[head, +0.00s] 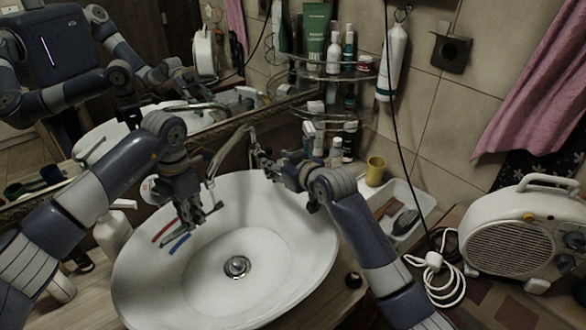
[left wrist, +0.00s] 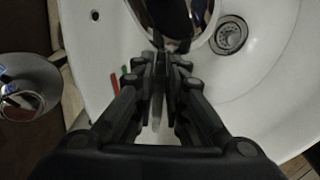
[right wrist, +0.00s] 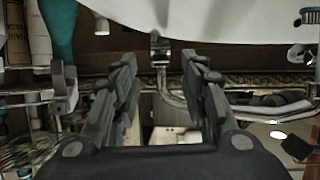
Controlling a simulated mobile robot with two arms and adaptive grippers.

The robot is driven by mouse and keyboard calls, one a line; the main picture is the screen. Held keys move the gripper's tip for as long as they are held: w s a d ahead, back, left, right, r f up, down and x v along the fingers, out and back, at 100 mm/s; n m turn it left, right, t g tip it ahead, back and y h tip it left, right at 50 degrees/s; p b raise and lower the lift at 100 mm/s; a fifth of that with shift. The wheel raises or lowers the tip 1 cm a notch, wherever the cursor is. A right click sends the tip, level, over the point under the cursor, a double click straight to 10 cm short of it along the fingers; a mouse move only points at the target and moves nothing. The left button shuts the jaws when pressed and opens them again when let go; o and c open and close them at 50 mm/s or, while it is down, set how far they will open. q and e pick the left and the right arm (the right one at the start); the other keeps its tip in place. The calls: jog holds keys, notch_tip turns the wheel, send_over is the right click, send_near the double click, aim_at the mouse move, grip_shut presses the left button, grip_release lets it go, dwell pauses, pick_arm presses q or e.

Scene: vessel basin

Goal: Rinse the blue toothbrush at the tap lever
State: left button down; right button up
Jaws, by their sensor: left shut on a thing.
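The chrome tap (head: 230,144) rises behind the white basin (head: 310,262), its spout reaching over the bowl. My left gripper (head: 204,218) is above the basin's left side, shut on a slender thing, pale between the fingers in the left wrist view (left wrist: 157,108). The blue toothbrush (head: 180,243) shows just below the left fingers; its contact with them is hard to see. A red stick (head: 163,232) lies beside it on the basin wall. My right gripper (head: 268,168) is by the tap's base, with fingers apart and empty in the right wrist view (right wrist: 160,90). The lever is not clear.
A soap bottle (head: 112,230) stands left of the basin. A corner shelf (head: 335,75) with bottles is behind my right gripper. A white tray (head: 425,197), a yellow cup (head: 375,170) and a fan heater (head: 515,245) are on the right. The drain (head: 237,267) is clear.

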jog(key=v, duration=0.9)
jog(key=shift+s+r, duration=0.15)
dwell(0.5)
jog(key=c, duration=0.3)
jog(key=shift+w+r, duration=0.25)
jog(key=shift+r, duration=0.1)
jog(key=c, duration=0.5)
jog(key=shift+g, duration=0.4)
jog(key=r, duration=0.2)
jog(key=w+r, duration=0.1)
jog(key=r, duration=0.1)
jog(key=w+a+r, duration=0.1)
jog(key=shift+w+r, duration=0.25)
jog(key=shift+r, duration=0.15)
grip_shut()
jog(key=x, duration=1)
jog(key=shift+d, duration=0.1)
jog(key=f, duration=0.2)
jog(key=shift+s+d+f, duration=0.15)
jog(key=shift+s+f, duration=0.15)
jog(key=shift+s+d+f, duration=0.1)
jog(key=shift+s+f, duration=0.1)
jog(key=shift+f, duration=0.4)
